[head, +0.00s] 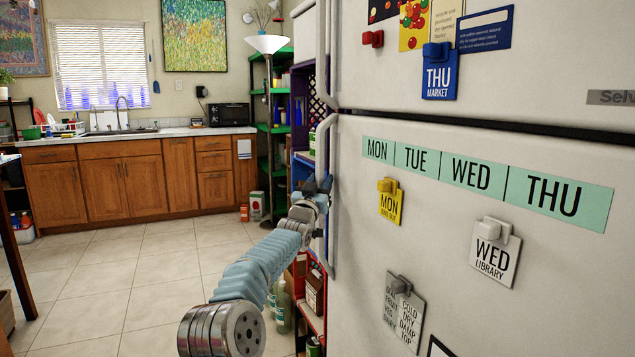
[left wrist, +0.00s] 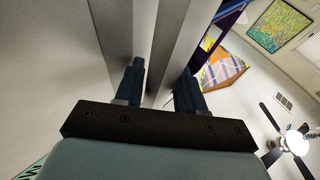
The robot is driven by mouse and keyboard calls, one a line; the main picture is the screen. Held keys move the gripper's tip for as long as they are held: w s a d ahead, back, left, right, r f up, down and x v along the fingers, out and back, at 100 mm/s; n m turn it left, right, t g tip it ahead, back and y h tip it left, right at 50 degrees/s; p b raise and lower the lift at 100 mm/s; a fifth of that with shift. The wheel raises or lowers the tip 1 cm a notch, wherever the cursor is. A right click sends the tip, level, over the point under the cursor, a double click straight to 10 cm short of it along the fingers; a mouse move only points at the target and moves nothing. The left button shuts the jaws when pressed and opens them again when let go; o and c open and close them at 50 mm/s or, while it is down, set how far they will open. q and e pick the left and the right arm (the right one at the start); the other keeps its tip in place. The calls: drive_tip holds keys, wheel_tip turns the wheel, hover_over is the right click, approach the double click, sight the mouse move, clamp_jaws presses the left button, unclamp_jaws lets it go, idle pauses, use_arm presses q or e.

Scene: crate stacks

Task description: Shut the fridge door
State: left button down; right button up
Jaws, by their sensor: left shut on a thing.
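The white fridge's lower door (head: 360,235) fills the right of the head view. Its long vertical handle (head: 323,137) is at the door's left edge. My left gripper (head: 319,188) is at the middle of this handle and shut on it. In the left wrist view the two dark fingers (left wrist: 160,88) stand on either side of a pale grey bar, with the white door surface to the left. The upper door (head: 500,85) is above a dark gap. I cannot tell whether the lower door is flush with the body. My right gripper is out of view.
Magnets and notes, such as the WED library note (head: 495,252), hang on the door. A shelf with goods (head: 311,295) stands just left of the fridge. Open tiled floor (head: 120,265) lies to the left, before wooden cabinets (head: 125,180) and a counter.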

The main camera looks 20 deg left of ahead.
use_arm(q)
drive_tip(key=shift+w+d+r, duration=0.1)
drive_tip(key=shift+d, duration=0.35)
drive_tip(key=c, duration=0.8)
unclamp_jaws()
drive_tip(key=a+b+v, duration=0.1)
drive_tip(key=b+v, duration=0.6)
drive_tip(key=v, duration=0.7)
